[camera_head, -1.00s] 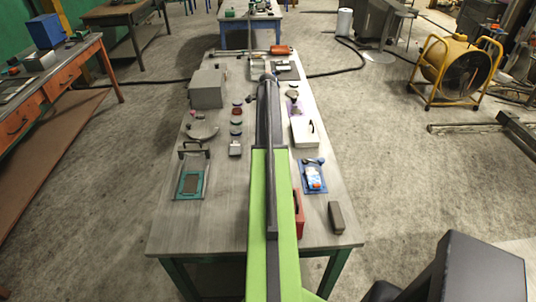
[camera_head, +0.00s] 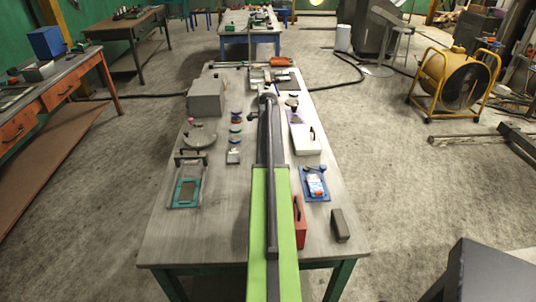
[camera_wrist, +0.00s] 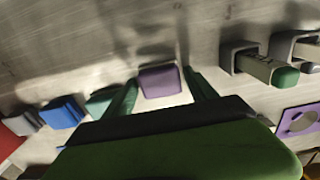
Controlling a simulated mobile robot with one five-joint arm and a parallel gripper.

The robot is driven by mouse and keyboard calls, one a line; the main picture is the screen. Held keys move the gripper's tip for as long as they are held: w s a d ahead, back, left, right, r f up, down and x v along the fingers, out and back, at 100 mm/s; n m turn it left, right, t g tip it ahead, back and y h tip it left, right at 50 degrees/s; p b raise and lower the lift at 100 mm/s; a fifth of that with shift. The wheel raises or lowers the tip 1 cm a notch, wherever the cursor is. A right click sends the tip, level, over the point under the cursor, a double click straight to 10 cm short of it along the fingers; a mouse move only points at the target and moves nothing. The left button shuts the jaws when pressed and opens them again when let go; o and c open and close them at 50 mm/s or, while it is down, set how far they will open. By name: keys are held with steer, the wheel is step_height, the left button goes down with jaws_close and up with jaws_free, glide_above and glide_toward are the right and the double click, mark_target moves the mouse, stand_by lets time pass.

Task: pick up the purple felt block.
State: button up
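The purple felt block (camera_wrist: 160,80) lies on the grey tabletop in the wrist view. My gripper (camera_wrist: 160,88) is open, with one green finger on each side of the block. Bare table shows between the block and each finger, so neither finger appears to touch it. In the head view my arm stretches along the middle of the table. I cannot make out the purple block there; the arm may hide it.
A green block (camera_wrist: 101,100), a blue block (camera_wrist: 63,112) and a white block (camera_wrist: 22,123) sit left of the gripper. Grey brackets (camera_wrist: 236,47) and a purple plate with a hole (camera_wrist: 277,124) are to the right. A grey box (camera_head: 206,98) stands on the table.

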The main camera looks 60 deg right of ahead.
steer(key=c, duration=1.1)
steer(key=shift+r, duration=0.1)
steer(key=shift+r+p, duration=0.35)
steer(key=shift+p, duration=0.1)
step_height(320, 180, up, 4)
steer(key=p, duration=0.3)
steer(key=shift+f+p, duration=0.15)
steer(key=shift+p, duration=0.2)
steer(key=s+a+r+p, duration=0.3)
steer(key=s+r+p, duration=0.3)
steer(key=s, duration=0.5)
steer(key=shift+s+r, duration=0.15)
steer(key=shift+r, duration=0.05)
